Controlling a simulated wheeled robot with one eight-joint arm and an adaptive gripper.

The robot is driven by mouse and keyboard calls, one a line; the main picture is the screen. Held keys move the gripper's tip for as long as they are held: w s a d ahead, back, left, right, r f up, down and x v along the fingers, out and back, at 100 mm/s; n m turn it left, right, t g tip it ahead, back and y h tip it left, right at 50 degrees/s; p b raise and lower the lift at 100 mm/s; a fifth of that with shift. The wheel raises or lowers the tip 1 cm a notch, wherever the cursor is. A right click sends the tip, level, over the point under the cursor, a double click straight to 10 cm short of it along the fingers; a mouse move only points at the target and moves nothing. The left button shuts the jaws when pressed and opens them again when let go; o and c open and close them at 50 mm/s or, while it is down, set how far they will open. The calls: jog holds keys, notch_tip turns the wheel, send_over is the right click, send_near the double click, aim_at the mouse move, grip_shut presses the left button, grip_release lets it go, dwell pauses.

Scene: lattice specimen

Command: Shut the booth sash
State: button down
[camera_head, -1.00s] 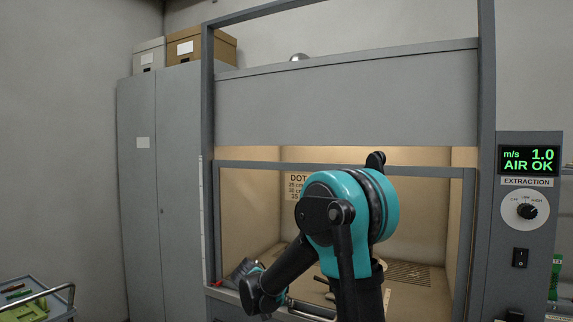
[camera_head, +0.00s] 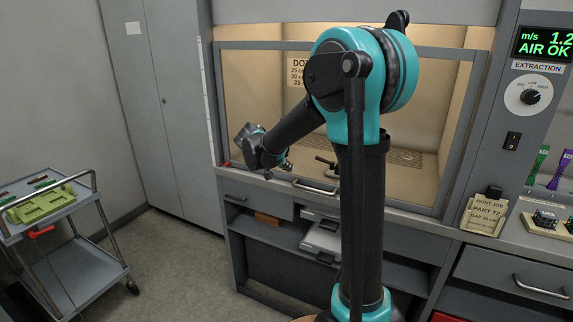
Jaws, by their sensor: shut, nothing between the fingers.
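The booth sash is a clear pane in a grey frame; its top rail (camera_head: 265,45) crosses the booth front below the upper panel, with a lit gap between them. A bar handle (camera_head: 316,188) is at the low front edge. Whether the bottom rail rests on the sill cannot be told. My gripper (camera_head: 287,167) is small in view at the end of my bent arm, close to the sash's lower left part, just above and left of the handle. It is shut and empty. Contact with the sash cannot be told. My arm hides part of the sash's right side.
A cart (camera_head: 48,235) with a green tray stands at the left, beside a tall grey cabinet (camera_head: 165,110). Drawers and an open shelf lie under the booth. The extraction panel (camera_head: 530,95) and a paint job card (camera_head: 483,214) are at the right.

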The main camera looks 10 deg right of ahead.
jog(key=v, duration=0.8)
jog(key=s+d+f+n+g+y, duration=0.1)
jog(key=s+d+f+n+y, duration=0.2)
jog(key=s+f, duration=0.6)
jog(key=s+d+f+n+g+y, duration=0.1)
jog(key=s+d+f, duration=0.4)
jog(key=s+f, duration=0.5)
jog(key=s+n+y, duration=0.1)
jog(key=s+y, duration=0.1)
jog(key=s, duration=0.6)
jog(key=shift+f+n+y, duration=0.3)
jog(key=shift+f+n, duration=0.05)
jog(key=shift+n, duration=0.05)
